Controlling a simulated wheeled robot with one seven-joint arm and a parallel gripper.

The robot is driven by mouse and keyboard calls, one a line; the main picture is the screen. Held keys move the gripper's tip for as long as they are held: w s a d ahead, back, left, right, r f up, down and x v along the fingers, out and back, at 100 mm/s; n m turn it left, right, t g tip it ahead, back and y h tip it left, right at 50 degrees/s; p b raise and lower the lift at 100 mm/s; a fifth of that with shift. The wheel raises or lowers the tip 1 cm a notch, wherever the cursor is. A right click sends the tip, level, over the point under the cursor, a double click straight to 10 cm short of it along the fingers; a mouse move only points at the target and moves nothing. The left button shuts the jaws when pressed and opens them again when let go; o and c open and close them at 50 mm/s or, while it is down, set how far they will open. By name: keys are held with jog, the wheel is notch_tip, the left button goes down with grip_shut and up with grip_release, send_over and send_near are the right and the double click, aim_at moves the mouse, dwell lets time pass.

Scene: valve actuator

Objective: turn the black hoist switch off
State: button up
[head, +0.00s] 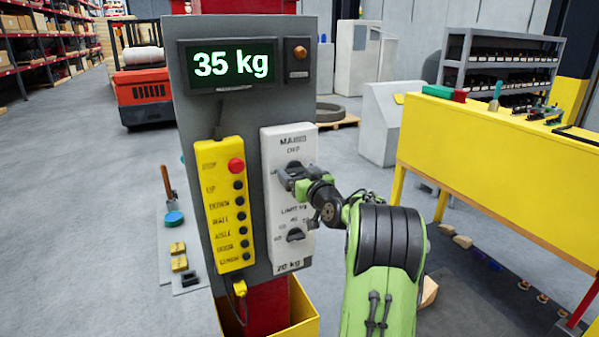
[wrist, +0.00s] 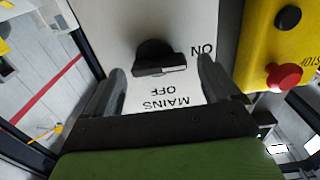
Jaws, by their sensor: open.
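The black hoist switch is a rotary knob (wrist: 160,58) on the white plate (head: 289,258) marked MAINS, with OFF above it and ON at its left in the head view. In the wrist view the lettering is upside down and the knob's bar lies crosswise, a pale line on it toward ON. In the head view my gripper (head: 298,184) is at the upper knob (head: 294,167) and partly covers it. In the wrist view my gripper (wrist: 164,82) is open, one finger on each side of the knob, with visible gaps.
Below is a second black knob (head: 295,235) marked LIMIT. At left is a yellow button box (head: 226,205) with a red stop button (head: 236,165). A display (head: 231,65) reads 35 kg, beside an amber lamp (head: 300,52). A yellow bench (head: 490,150) stands right.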

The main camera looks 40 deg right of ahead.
jog(key=c, duration=1.1)
jog(key=shift+o, duration=0.2)
jog(key=shift+m, duration=0.4)
jog(key=m+b, duration=0.1)
jog(key=m, duration=0.2)
jog(key=shift+d+m, duration=0.15)
jog(key=shift+m, duration=0.15)
jog(key=m, duration=0.4)
jog(key=shift+s+d+m+b, duration=0.1)
jog(key=shift+d+m+b, duration=0.05)
jog(key=shift+m+b, duration=0.15)
jog(key=m+p, duration=0.1)
jog(key=m, duration=0.3)
jog(key=shift+d+m, duration=0.1)
jog(key=shift+m, duration=0.2)
jog(key=shift+s+d+f+m+p, duration=0.1)
jog(key=shift+m+p, duration=0.3)
jog(key=shift+m, duration=0.7)
jog(key=shift+f+m+p, duration=0.1)
jog(key=shift+m+p, duration=0.25)
jog(key=shift+m, duration=0.75)
